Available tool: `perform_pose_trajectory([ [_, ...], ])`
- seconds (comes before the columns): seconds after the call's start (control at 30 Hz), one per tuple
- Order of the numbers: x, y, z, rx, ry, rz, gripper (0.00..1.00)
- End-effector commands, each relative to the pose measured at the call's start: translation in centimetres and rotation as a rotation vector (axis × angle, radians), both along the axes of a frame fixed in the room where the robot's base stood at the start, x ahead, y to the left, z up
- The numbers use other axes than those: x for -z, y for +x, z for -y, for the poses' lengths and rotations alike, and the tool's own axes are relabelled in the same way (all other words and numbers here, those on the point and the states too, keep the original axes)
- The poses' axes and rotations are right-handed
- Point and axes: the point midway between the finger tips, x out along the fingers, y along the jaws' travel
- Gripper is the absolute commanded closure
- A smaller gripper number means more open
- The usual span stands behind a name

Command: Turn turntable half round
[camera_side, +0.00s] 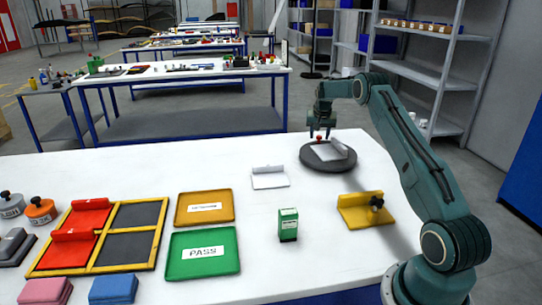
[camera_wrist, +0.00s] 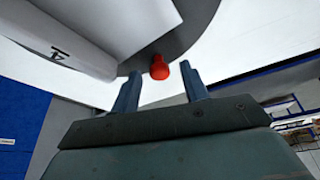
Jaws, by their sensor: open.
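The turntable (camera_side: 314,160) is a dark round disc on the far right of the white table. A red knob (camera_side: 319,139) stands at its far edge. A white part (camera_side: 338,149) lies on the disc; in the wrist view this white part (camera_wrist: 75,35) bears a printed mark. My gripper (camera_side: 320,132) is over the far edge of the disc at the knob. In the wrist view my gripper (camera_wrist: 161,77) is open, and the red knob (camera_wrist: 159,68) shows between its two fingertips, apart from both. How deep the fingers reach around it I cannot tell.
A white plate (camera_side: 269,180) lies left of the turntable. A yellow fixture (camera_side: 360,215) with a black knob and a green box (camera_side: 288,228) stand nearer. Amber (camera_side: 184,217) and green PASS (camera_side: 205,270) trays and a yellow-framed rack (camera_side: 130,233) with red parts are at left.

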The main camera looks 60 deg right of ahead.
Motion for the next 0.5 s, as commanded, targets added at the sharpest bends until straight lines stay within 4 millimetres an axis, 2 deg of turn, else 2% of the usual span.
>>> perform_pose_trajectory([
  [0.17, 0.0, -0.01, 0.0, 0.0, 0.0, 0.0, 0.55],
  [0.27, -0.01, -0.01, 0.0, 0.0, 0.0, 0.0, 0.71],
  [0.4, -0.02, 0.0, -0.01, 0.0, 0.0, 0.0, 0.98],
  [0.5, -0.01, -0.01, -0.01, 0.0, 0.0, 0.0, 1.0],
])
